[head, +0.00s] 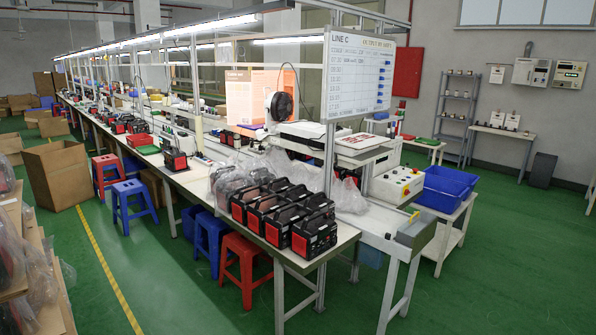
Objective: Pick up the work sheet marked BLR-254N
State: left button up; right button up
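No sheet with a readable BLR-254N mark shows from here. Orange and white printed sheets (280,82) hang above the middle of the line, behind a frame post, and their text is too small to read. A flat item with red and white print (359,141) lies on the equipment below the whiteboard, also unreadable. Neither of my grippers is in view.
A long workbench (190,183) carries several black and red machines (313,233). A whiteboard (358,75) reads LINE C. Red (246,265) and blue stools (133,203) stand along its left side. Blue bins (445,188) stand right. Green floor (510,270) is clear at right.

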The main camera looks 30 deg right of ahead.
aim_at(497, 73)
jog(key=i+l+z, duration=0.2)
jog(key=l+z, duration=0.3)
jog(key=i+l+z, duration=0.45)
jog(key=l, duration=0.2)
jog(key=i+l+z, duration=0.25)
jog(key=l+z, duration=0.25)
jog(key=i+l+z, duration=0.2)
jog(key=i+z, duration=0.25)
jog(key=i+l+z, duration=0.1)
jog(key=i+z, duration=0.4)
jog(key=i, duration=9.5)
jog(key=i+j+u, duration=0.25)
jog(key=i, duration=0.4)
jog(key=i+u, duration=0.2)
jog(key=i, duration=0.45)
jog(key=i+u, duration=0.25)
jog(key=i, duration=0.4)
jog(key=i+l+u, duration=0.2)
jog(key=i, duration=0.45)
jog(key=i+l+u, duration=0.1)
jog(key=i, duration=0.5)
